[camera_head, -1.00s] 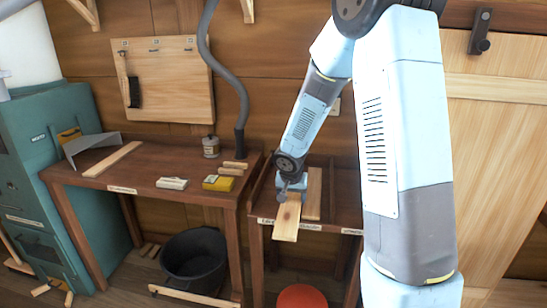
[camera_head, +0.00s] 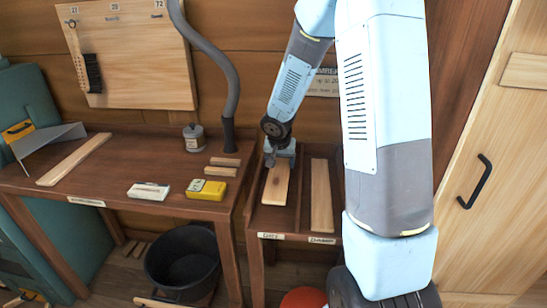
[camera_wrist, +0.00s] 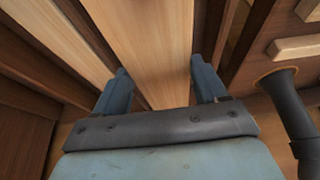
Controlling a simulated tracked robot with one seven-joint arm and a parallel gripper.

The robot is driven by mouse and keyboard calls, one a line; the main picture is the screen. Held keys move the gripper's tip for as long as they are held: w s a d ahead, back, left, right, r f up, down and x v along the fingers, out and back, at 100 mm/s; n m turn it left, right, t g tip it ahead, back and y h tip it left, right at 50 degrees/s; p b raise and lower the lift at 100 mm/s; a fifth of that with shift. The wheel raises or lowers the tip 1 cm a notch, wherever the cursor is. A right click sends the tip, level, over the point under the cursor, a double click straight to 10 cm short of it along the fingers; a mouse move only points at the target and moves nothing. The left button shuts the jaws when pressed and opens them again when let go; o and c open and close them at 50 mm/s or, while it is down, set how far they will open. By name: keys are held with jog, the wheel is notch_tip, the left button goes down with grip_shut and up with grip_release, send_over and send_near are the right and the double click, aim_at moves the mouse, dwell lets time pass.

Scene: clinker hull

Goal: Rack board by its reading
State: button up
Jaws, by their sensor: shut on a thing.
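My gripper (camera_head: 279,160) is shut on the far end of a pale wooden board (camera_head: 275,186). In the wrist view the two blue fingers of my gripper (camera_wrist: 160,78) stand on either side of the board (camera_wrist: 158,40). The board lies lengthwise in the left compartment of the dark wooden rack (camera_head: 258,224); I cannot tell whether it rests on the bottom. A second board (camera_head: 321,200) lies in the right compartment, apart from the first. Each compartment has a small front label, too small to read surely. A yellow device (camera_head: 207,189) lies on the workbench.
The workbench (camera_head: 110,165) left of the rack holds a long strip (camera_head: 75,158), a white box (camera_head: 148,191), a tin (camera_head: 194,138) and small wood blocks. A grey hose (camera_head: 229,95) rises at its right end. A black tub (camera_head: 182,262) stands below.

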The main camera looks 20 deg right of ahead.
aim_at(278, 166)
jog(key=shift+f, duration=0.1)
jog(key=shift+a+f, duration=0.15)
jog(key=shift+f, duration=0.6)
jog(key=shift+a+f, duration=0.15)
jog(key=shift+f, duration=2.75)
jog(key=shift+f, duration=0.35)
jog(key=o, duration=1.2)
jog(key=shift+o, duration=0.2)
